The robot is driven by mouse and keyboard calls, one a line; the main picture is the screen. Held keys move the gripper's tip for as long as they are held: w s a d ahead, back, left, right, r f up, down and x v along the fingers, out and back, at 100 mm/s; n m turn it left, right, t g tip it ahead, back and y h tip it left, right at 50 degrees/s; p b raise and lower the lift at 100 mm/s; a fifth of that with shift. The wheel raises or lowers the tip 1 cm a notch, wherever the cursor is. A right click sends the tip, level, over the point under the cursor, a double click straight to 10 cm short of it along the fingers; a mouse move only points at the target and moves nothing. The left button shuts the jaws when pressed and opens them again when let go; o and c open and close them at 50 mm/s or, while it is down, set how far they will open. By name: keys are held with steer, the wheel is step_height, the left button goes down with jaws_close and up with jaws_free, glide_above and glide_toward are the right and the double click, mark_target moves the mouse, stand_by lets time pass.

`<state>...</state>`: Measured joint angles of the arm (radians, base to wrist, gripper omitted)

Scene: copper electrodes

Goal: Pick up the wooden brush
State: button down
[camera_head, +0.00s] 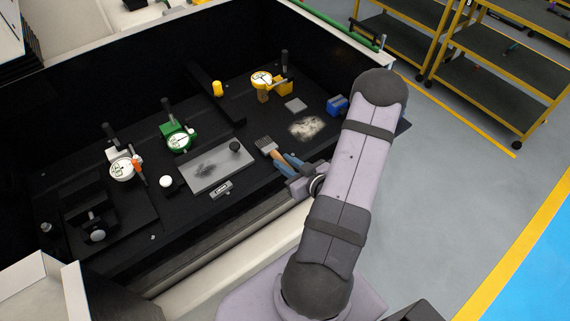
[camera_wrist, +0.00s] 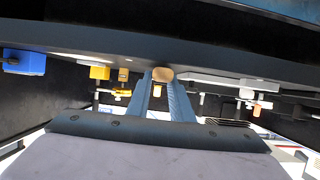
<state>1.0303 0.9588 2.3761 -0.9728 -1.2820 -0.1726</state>
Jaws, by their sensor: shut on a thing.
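The wooden brush (camera_head: 267,147) has dark grey bristles and a tan wooden part, and is on or just above the black bench top; I cannot tell whether it touches it. My gripper (camera_head: 285,160) is shut on the brush's handle, with its blue fingers around the wood and the bristles pointing up and left, away from it. In the wrist view the brush's rounded wooden end (camera_wrist: 162,74) shows between the fingertips of my gripper (camera_wrist: 162,88). The rest of the handle is hidden by the fingers.
A grey plate (camera_head: 216,169) with a black knob lies left of the brush. A pale powdery patch (camera_head: 306,127), a blue block (camera_head: 337,104) and a yellow-based gauge (camera_head: 262,80) are to the right and behind. A green gauge (camera_head: 178,140) stands further left. The bench has raised black walls.

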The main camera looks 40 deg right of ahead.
steer(key=shift+r+b, duration=0.35)
steer(key=shift+r, duration=4.15)
